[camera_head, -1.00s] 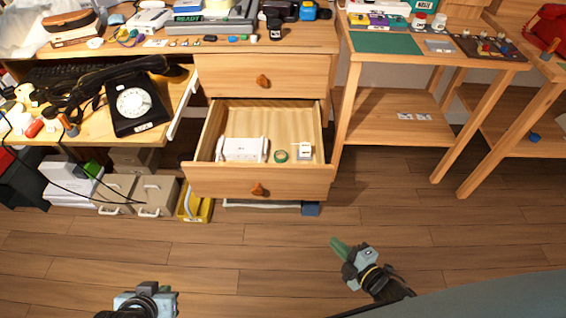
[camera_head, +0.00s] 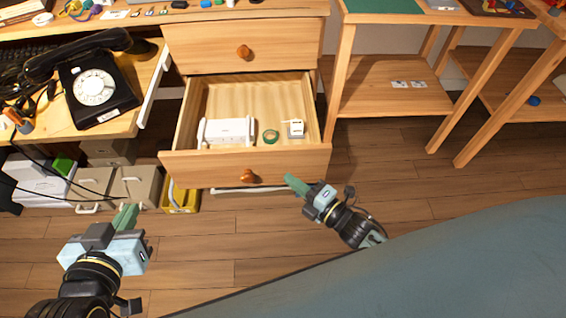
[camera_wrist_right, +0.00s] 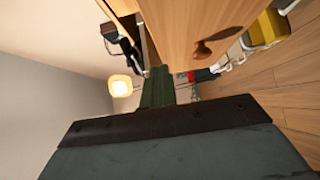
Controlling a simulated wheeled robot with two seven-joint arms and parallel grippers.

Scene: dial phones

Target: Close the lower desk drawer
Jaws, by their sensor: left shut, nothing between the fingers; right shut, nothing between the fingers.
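The lower desk drawer (camera_head: 215,167) is pulled out, with a round wooden knob (camera_head: 249,176) on its front. Inside lie a white router-like box (camera_head: 228,131), a green tape roll (camera_head: 270,136) and a small white item (camera_head: 296,129). My right gripper (camera_head: 296,184) is shut and empty, just in front of the drawer front's right part; I cannot tell if it touches. In the right wrist view its green fingers (camera_wrist_right: 158,88) point along the drawer front (camera_wrist_right: 185,30), with the knob (camera_wrist_right: 202,52) to the right. My left gripper (camera_head: 125,217) is shut and empty, low at the left, apart from the drawer.
The upper drawer (camera_head: 243,48) is closed. A black dial phone (camera_head: 98,95) sits on the left desk part. A yellow bin (camera_head: 180,198) and grey boxes (camera_head: 130,187) stand below. A wooden shelf table (camera_head: 390,98) is at the right. The floor in front is clear.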

